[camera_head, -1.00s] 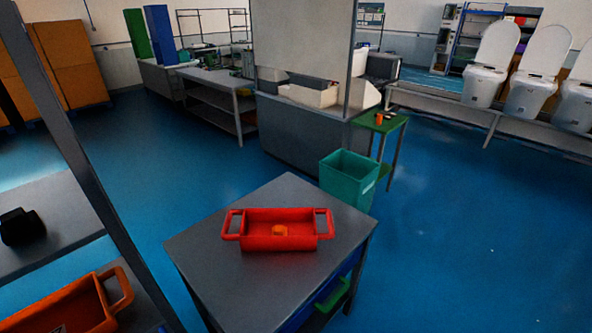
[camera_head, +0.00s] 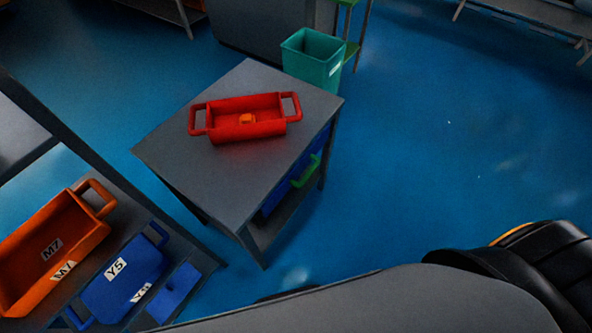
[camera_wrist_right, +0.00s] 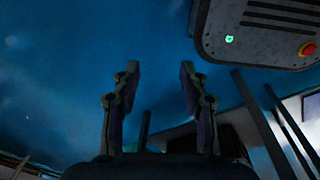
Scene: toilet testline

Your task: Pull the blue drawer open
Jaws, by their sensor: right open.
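The blue drawer (camera_head: 290,178) is in the right side of a grey table and carries a green handle (camera_head: 306,172). In the head view it looks shut, its front level with the table side. My right gripper (camera_wrist_right: 155,75) shows in the right wrist view with its two fingers apart and nothing between them. The drawer does not show in that view. My right gripper is not visible in the head view, so its distance from the handle cannot be told. My left gripper is not in view.
A red tray (camera_head: 243,122) with a small orange part stands on the table (camera_head: 190,170). A teal bin (camera_head: 313,62) stands behind it. Orange (camera_head: 40,250) and blue (camera_head: 125,270) bins lie lower left. The floor right of the table is clear.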

